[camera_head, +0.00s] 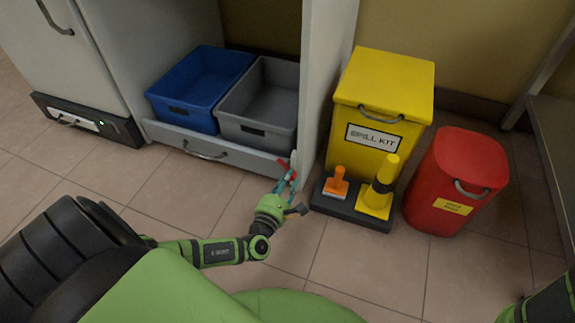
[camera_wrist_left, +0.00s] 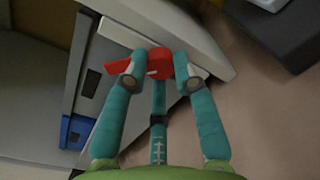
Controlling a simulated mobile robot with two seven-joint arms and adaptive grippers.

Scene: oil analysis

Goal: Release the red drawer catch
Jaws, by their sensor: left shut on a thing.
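The red drawer catch (camera_wrist_left: 158,63) sits at the right end of the drawer front (camera_head: 200,146), beside the tall grey panel. It also shows small in the head view (camera_head: 282,163). In the head view my left gripper (camera_head: 287,180) reaches up to the drawer's right corner. The fingers hide part of the catch. Only a piece of my right arm shows at the lower right edge of the head view; its gripper is out of sight.
A blue bin (camera_head: 199,85) and a grey bin (camera_head: 262,103) stand in the drawer. Right of the panel are a yellow spill kit (camera_head: 383,90), a dark tray (camera_head: 350,209) with orange and yellow items, and a red bin (camera_head: 455,180). Tiled floor lies clear in front.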

